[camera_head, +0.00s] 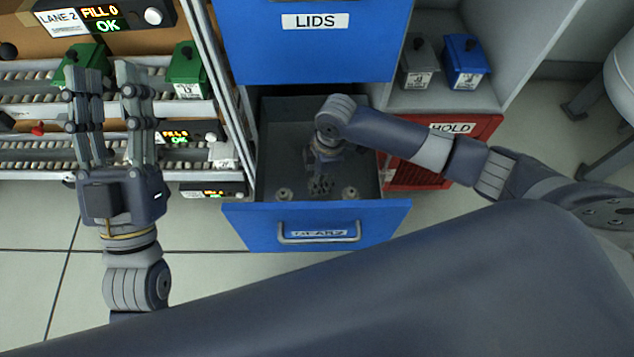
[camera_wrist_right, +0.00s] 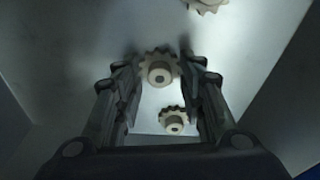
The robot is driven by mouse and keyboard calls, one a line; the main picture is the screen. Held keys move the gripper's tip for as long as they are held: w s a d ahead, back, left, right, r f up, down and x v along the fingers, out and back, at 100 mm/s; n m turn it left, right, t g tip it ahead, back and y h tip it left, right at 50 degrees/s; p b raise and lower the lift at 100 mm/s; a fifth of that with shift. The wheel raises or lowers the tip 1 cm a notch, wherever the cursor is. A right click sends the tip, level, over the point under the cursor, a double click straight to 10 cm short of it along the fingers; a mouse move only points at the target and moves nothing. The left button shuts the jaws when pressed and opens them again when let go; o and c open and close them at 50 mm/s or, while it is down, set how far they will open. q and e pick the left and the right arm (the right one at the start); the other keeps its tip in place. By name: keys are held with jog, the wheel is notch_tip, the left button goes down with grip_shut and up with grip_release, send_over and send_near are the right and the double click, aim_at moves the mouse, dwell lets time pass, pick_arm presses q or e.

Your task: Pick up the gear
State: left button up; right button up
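The open blue drawer (camera_head: 237,222), labelled GEARS, holds pale toothed gears. In the head view one gear (camera_head: 284,194) lies at the left and another (camera_head: 349,192) at the right near the drawer front. My right gripper (camera_head: 321,184) reaches down into the drawer between them. In the right wrist view its fingers (camera_wrist_right: 160,66) are apart, with a gear (camera_wrist_right: 158,70) between the tips; contact cannot be told. A second gear (camera_wrist_right: 173,121) lies below it in the picture and a third (camera_wrist_right: 205,4) at the top edge. My left gripper (camera_head: 108,78) is open and empty, outside the drawer.
The closed LIDS drawer (camera_head: 313,50) is above. A shelf at right holds a grey box (camera_head: 418,64) and a blue box (camera_head: 465,62), over a red HOLD crate (camera_head: 470,135). Roller lanes with green boxes (camera_head: 187,72) stand at left.

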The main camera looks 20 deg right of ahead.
jog(key=shift+s+f, duration=0.1)
jog(key=c, duration=0.4)
